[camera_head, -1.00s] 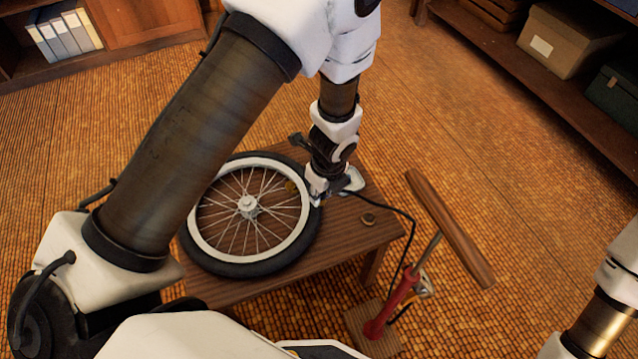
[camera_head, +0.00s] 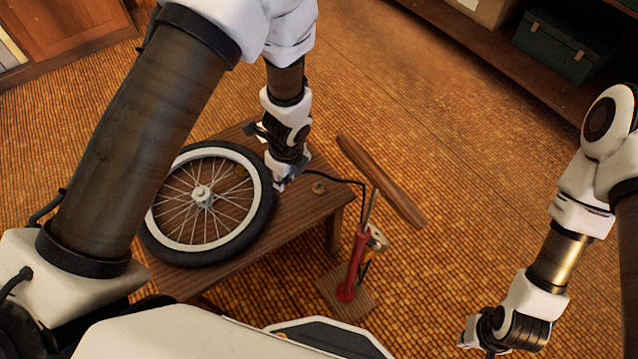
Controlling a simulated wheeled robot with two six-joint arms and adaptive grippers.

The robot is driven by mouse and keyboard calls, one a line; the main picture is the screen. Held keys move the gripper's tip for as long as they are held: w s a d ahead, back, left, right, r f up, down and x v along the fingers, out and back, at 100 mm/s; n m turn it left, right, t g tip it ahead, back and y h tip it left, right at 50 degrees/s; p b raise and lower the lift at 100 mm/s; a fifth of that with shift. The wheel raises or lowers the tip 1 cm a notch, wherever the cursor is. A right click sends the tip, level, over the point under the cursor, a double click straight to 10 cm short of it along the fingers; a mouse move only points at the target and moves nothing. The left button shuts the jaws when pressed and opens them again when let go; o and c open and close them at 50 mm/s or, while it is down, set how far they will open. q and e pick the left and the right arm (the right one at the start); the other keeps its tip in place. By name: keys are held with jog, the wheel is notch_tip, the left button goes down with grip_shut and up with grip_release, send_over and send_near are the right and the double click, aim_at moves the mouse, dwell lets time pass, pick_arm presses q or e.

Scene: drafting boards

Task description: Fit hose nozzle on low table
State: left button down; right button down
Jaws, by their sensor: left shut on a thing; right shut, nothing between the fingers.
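A low wooden table (camera_head: 318,206) stands in the middle left. A spoked wheel with a black tyre (camera_head: 158,250) and white rim lies flat on it. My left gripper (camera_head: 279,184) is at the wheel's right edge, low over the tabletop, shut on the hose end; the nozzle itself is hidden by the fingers. The black hose (camera_head: 345,182) runs from there to a red floor pump (camera_head: 355,262) with a wooden handle (camera_head: 380,180), standing on the floor right of the table. My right gripper (camera_head: 472,342) is shut and empty at the lower right, away from the table.
A small round cap-like piece (camera_head: 319,187) lies on the tabletop right of my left gripper. A shelf with a dark green box (camera_head: 560,45) stands at the back right. A wooden cabinet (camera_head: 70,35) is at the back left. The woven floor between pump and shelf is clear.

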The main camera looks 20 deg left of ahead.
pick_arm(q)
jog(key=shift+r+p, duration=0.3)
jog(key=shift+r, duration=0.4)
jog(key=shift+f, duration=0.1)
pick_arm(e)
jog(key=shift+r, duration=0.65)
